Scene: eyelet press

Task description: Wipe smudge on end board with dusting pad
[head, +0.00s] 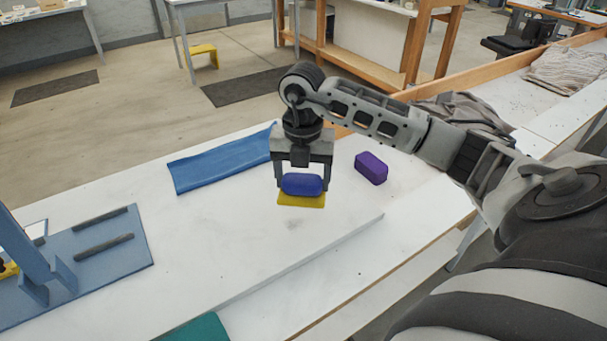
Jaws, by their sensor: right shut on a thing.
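My right gripper (301,183) points down over the white work surface and is shut on the dusting pad (302,200). The pad has a rounded blue-violet grip between the fingers and a flat yellow underside. I cannot tell whether the yellow face touches the surface or hangs just above it. A faint grey smudge (293,225) shows on the white board (240,245) just in front of the pad. Part of the board is hidden behind the pad and gripper. My left gripper is not in view.
A blue press stand (90,255) with dark bars is at the left. A teal item (197,329) is at the bottom.

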